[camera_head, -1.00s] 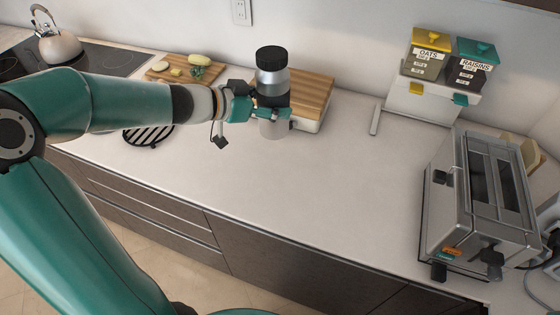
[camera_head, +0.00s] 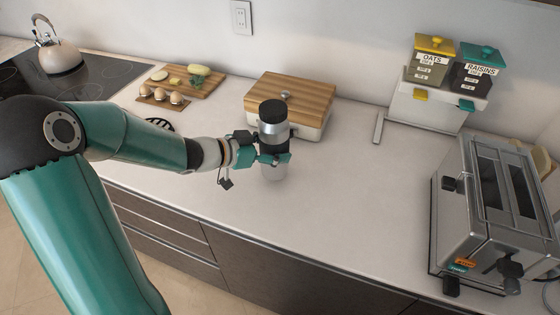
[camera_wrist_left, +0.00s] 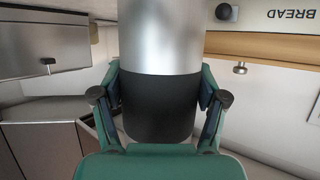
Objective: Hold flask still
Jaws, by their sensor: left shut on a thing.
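The flask (camera_head: 273,130) is a silver cylinder with a black lid and a dark band, upright over the front middle of the counter. My left gripper (camera_head: 274,158) is shut around its middle from the left in the head view. In the left wrist view the flask (camera_wrist_left: 160,45) fills the middle, with a finger of my left gripper (camera_wrist_left: 160,92) pressed on each side. I cannot tell whether its base touches the counter. My right gripper is not in view.
A wooden-lidded bread box (camera_head: 290,95) stands just behind the flask. Eggs on a holder (camera_head: 160,97) and a cutting board (camera_head: 188,80) lie to the left. A toaster (camera_head: 490,215) and jars on a stand (camera_head: 430,108) are at right. The counter (camera_head: 350,195) between is clear.

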